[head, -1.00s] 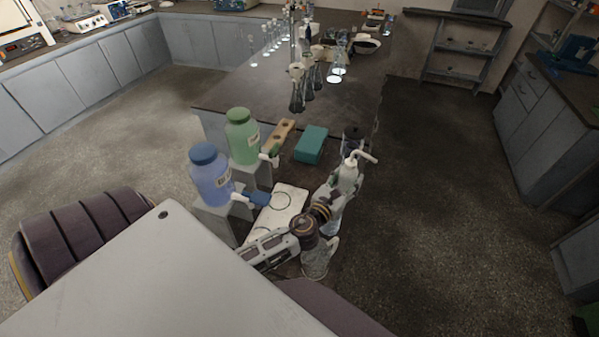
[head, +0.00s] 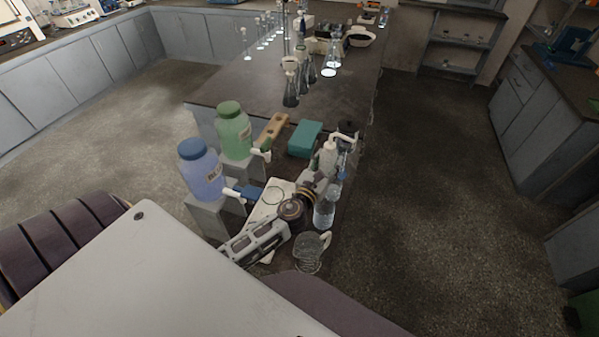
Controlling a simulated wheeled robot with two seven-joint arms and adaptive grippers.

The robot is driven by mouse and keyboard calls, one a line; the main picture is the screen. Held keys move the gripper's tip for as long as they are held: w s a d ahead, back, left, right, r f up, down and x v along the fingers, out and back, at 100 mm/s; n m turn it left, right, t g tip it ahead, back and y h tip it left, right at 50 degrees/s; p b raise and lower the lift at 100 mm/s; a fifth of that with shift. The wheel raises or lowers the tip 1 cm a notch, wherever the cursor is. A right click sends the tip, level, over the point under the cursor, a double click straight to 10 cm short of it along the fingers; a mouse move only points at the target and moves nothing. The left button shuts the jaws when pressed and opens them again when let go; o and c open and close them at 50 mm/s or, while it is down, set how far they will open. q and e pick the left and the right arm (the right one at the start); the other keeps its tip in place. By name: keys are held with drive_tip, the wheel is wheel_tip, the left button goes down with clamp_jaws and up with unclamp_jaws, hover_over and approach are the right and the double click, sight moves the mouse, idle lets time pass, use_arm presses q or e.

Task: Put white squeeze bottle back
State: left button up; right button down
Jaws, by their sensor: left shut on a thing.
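The white squeeze bottle (head: 328,158) stands roughly upright near the right edge of the dark bench, its bent nozzle pointing right. My left gripper (head: 323,178) is shut on it, with the arm reaching in from the lower left. The gripper and wrist hide much of the bottle's lower body. I cannot tell whether its base touches the bench. My right gripper is not in view.
A clear vessel (head: 324,212) and a glass jug (head: 309,252) stand close by on the near side. A teal box (head: 305,138) lies behind left. Blue (head: 201,170) and green (head: 233,131) jugs with spigots stand on the left on grey blocks.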

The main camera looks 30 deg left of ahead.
use_arm(q)
drive_tip(key=w+a+f+n+y+b, duration=0.2)
drive_tip(key=w+a+y, duration=0.1)
drive_tip(key=a, duration=0.5)
drive_tip(key=w+a+f+n+g+y+b, duration=0.1)
drive_tip(key=w+a+f+n+y+b, duration=0.1)
drive_tip(key=w+a, duration=0.3)
drive_tip(key=shift+w+a+f+g+y+b, duration=0.25)
drive_tip(key=shift+a+y+b, duration=0.4)
drive_tip(key=shift+a, duration=0.7)
